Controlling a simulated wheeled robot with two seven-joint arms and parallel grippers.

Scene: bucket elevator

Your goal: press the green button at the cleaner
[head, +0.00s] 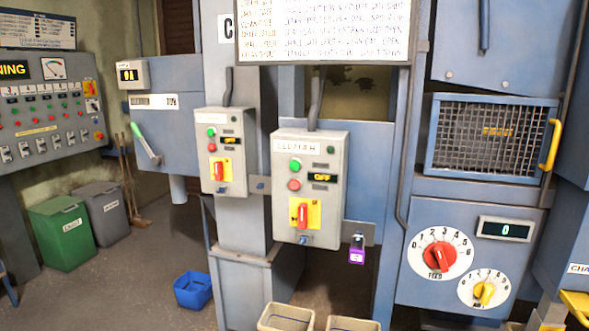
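The cleaner's control box (310,187) is a grey box in the middle of the head view, labelled "CLEANER". Its green button (295,165) is at the upper left of the box face, with a red button (294,184) below it. Lower on the box is a red rotary switch (302,214) on a yellow plate. Neither of my grippers shows in the head view, and nothing covers the green button.
A similar, smaller control box (222,150) with its own green button stands to the left. A purple padlock (357,250) hangs at the right of the cleaner box. Below are two bins (285,318) and a blue bucket (192,290). Feed dials (438,255) are at right.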

